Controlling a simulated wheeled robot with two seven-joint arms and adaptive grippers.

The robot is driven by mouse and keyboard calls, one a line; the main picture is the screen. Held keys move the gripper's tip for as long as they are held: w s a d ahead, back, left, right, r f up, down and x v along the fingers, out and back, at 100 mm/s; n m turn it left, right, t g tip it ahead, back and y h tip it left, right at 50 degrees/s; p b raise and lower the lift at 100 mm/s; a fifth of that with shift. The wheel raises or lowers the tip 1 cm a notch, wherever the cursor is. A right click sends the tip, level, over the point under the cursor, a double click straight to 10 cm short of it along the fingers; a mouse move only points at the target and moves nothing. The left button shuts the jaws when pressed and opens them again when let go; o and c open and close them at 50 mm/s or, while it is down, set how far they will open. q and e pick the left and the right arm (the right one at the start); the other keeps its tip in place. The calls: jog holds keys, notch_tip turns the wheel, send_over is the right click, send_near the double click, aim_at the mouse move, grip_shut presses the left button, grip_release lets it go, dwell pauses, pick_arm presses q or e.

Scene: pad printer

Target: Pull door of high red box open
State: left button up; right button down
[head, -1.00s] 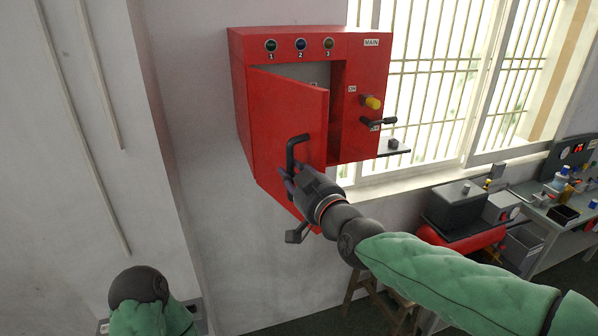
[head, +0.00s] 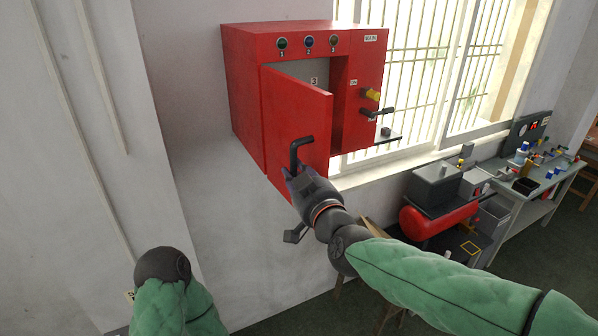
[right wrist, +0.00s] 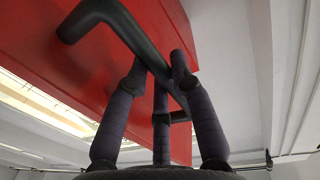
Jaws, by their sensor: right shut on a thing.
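The high red box (head: 247,95) is on the wall, with its door (head: 296,110) standing partly open, hinged on the left. My right gripper (head: 292,175) is at the handle's lower part. In the right wrist view its fingers (right wrist: 165,88) are closed around the handle bar. Of my left arm only a dark joint and green sleeve show; its gripper is out of sight.
A yellow knob (head: 371,94) and a black lever (head: 378,113) stick out of the box's right front. A barred window (head: 440,75) is behind. A workbench (head: 540,185) with small items and a red tank (head: 438,218) stand at right.

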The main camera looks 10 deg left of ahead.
jog(key=shift+d, duration=0.1)
jog(key=c, duration=1)
grip_release()
jog(key=shift+c, duration=0.2)
jog(key=v, duration=1.2)
jog(key=shift+w, duration=0.1)
